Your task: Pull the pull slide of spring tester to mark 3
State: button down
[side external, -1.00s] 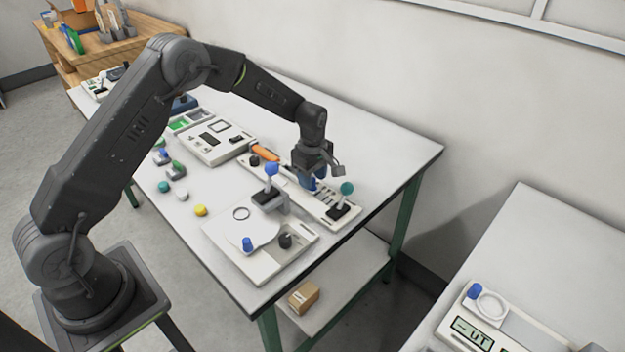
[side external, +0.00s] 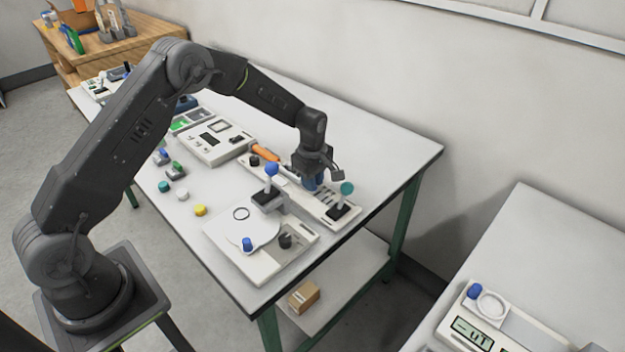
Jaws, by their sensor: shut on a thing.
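The spring tester appears to be the long pale device (side external: 325,200) near the right end of the white table, with an orange cylinder (side external: 265,154) at its far left end. My gripper (side external: 312,182) points down over the middle of this device and is shut on a blue part (side external: 312,184), which seems to be the pull slide. The gripper hides most of that part. A teal-knobbed lever (side external: 346,190) stands on a black base at the device's right end, close beside the gripper. The marks are too small to read.
A pale device with a round plate (side external: 250,232) and a blue-knobbed lever (side external: 271,171) stands in front. Yellow (side external: 200,210), white (side external: 182,194) and teal (side external: 164,186) pieces lie to the left. The table's back right (side external: 395,155) is clear.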

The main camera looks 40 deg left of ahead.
jog(key=shift+d, duration=1.55)
jog(key=c, duration=1)
grip_release()
notch_tip(320, 180, up, 14)
jog(key=shift+f, duration=0.1)
